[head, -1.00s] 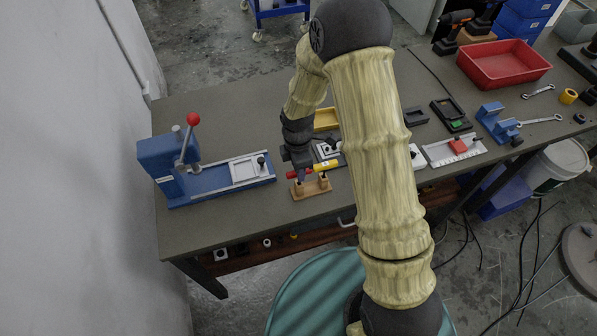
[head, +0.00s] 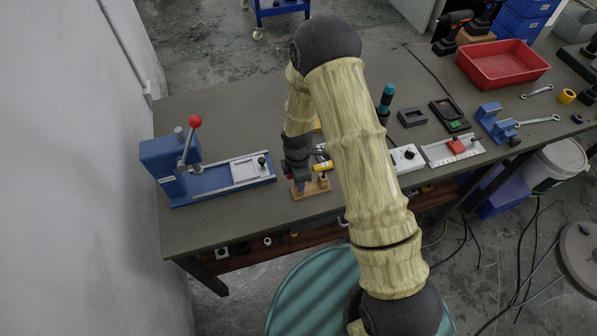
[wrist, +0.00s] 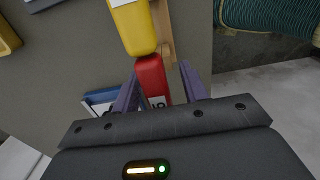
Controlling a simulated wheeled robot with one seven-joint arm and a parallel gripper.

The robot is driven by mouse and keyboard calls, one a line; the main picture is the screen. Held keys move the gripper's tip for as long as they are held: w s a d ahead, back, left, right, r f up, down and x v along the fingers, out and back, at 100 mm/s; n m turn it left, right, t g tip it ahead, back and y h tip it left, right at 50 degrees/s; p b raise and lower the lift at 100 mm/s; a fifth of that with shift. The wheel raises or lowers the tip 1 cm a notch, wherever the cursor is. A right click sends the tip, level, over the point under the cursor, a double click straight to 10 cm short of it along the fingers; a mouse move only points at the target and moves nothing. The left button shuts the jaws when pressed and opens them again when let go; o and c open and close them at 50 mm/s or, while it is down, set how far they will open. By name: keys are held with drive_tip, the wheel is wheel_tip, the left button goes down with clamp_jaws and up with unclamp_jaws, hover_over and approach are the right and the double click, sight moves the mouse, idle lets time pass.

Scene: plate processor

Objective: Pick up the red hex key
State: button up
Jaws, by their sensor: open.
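The red hex key (wrist: 150,78) has a red block-like body with a white label. In the wrist view it lies between the two fingers of my gripper (wrist: 158,72), which are open on either side of it. The near part of its body reaches down between the fingers, and its far end is next to a yellow-handled piece (wrist: 131,26). In the head view my gripper (head: 298,187) is low over the left end of a small wooden rack (head: 318,189) and hides most of the red hex key.
A blue press (head: 168,165) with a red-knobbed lever stands left of the rack. A white box (head: 405,158) and a teal-handled tool (head: 386,98) are to the right. A red tray (head: 505,68) is at the back right. The table's front edge is close to the rack.

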drive_tip(key=shift+c, duration=0.4)
clamp_jaws()
wheel_tip(320, 180, up, 10)
drive_tip(key=shift+r+b, duration=0.1)
drive_tip(key=shift+b, duration=0.7)
idle(0.4)
